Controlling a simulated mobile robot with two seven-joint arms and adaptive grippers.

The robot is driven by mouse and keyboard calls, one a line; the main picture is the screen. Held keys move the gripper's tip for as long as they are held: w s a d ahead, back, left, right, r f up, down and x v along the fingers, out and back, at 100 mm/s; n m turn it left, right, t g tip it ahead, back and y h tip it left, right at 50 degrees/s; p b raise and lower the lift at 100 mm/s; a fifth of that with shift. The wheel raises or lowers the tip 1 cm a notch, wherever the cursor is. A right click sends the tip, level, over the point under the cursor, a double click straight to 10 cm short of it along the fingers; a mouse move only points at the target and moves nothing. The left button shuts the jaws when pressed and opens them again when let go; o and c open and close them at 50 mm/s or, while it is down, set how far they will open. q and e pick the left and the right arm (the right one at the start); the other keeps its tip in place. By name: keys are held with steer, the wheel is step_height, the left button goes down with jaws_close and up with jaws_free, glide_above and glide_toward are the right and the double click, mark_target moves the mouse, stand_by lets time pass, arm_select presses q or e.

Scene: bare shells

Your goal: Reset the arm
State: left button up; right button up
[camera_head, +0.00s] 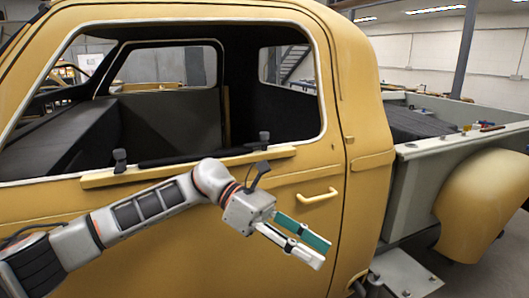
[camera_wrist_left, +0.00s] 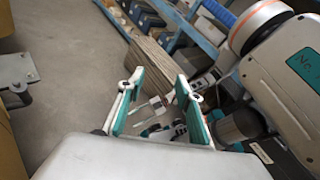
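My left arm reaches in from the left in the head view, in front of the yellow truck's door (camera_head: 190,262). Its gripper (camera_head: 322,253) points right and slightly down, just below the door handle (camera_head: 318,196). In the left wrist view, the two fingers of this gripper (camera_wrist_left: 158,82) stand apart with nothing held between them, so it is open and empty. Whether the gripper touches the door cannot be told. My right gripper is in neither view.
The truck's open window frame (camera_head: 305,95) is above the arm. The truck bed (camera_head: 400,190) and rear fender (camera_head: 485,205) are to the right. The left wrist view shows bare floor (camera_wrist_left: 70,85) at left and a blue shelf rack (camera_wrist_left: 203,42) with boxes behind the fingers.

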arm_select(q)
steer(key=d+n+t+h, duration=0.2)
steer(key=d+n+h, duration=0.2)
steer(key=n+h, duration=0.4)
steer(key=w+a+f+n+t+y, duration=0.35)
steer(key=a+f+n+t, duration=0.6)
steer(key=n, duration=0.65)
steer(key=w+a+f+n+t+y, duration=0.2)
steer(key=a+f+n+t+y, duration=0.35)
steer(key=f+n+t, duration=0.9)
steer(key=s+a+f+n+g+y, duration=0.4)
steer(key=s+a+f+n, duration=0.3)
steer(key=s+a+f, duration=0.3)
steer(key=s+a+f+n+g+y, duration=0.4)
steer(key=s+a+f+n, duration=0.3)
steer(key=s+a+f, duration=0.3)
step_height(320, 180, down, 4)
steer(key=shift+s+f+y, duration=0.1)
steer(key=shift+s+y, duration=0.15)
steer(key=shift+y, duration=0.45)
